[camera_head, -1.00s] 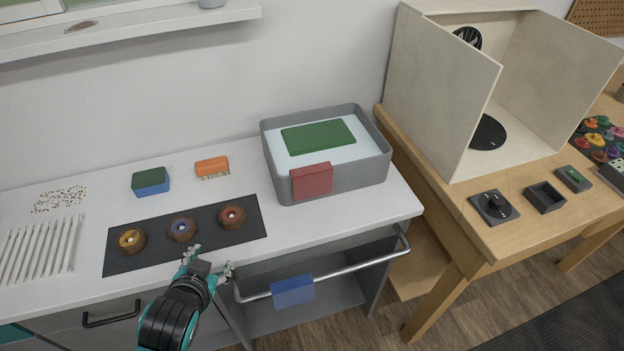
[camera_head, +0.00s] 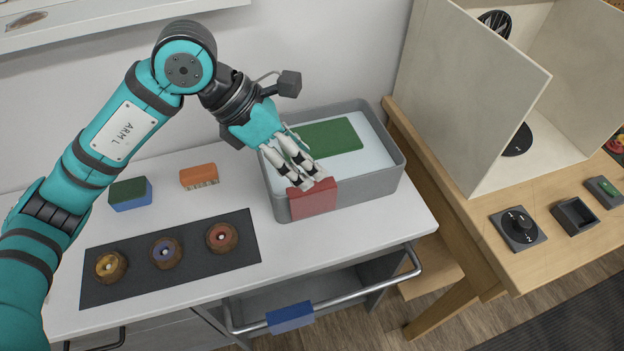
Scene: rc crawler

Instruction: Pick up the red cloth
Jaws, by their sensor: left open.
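The red cloth (camera_head: 314,200) hangs over the front wall of the grey bin (camera_head: 368,191) on the white counter. My left gripper (camera_head: 312,184) is open, pointing down and to the right, with its fingertips at the cloth's top edge. Its fingers overlap the cloth's upper left part in the picture; whether they touch it I cannot tell. My right gripper is not in view.
A green pad (camera_head: 333,138) lies in the bin on a pale surface. A green-blue sponge (camera_head: 130,194), an orange brush (camera_head: 198,176) and a dark mat (camera_head: 188,286) with three round pieces are left of it. A blue cloth (camera_head: 290,317) hangs on the front rail.

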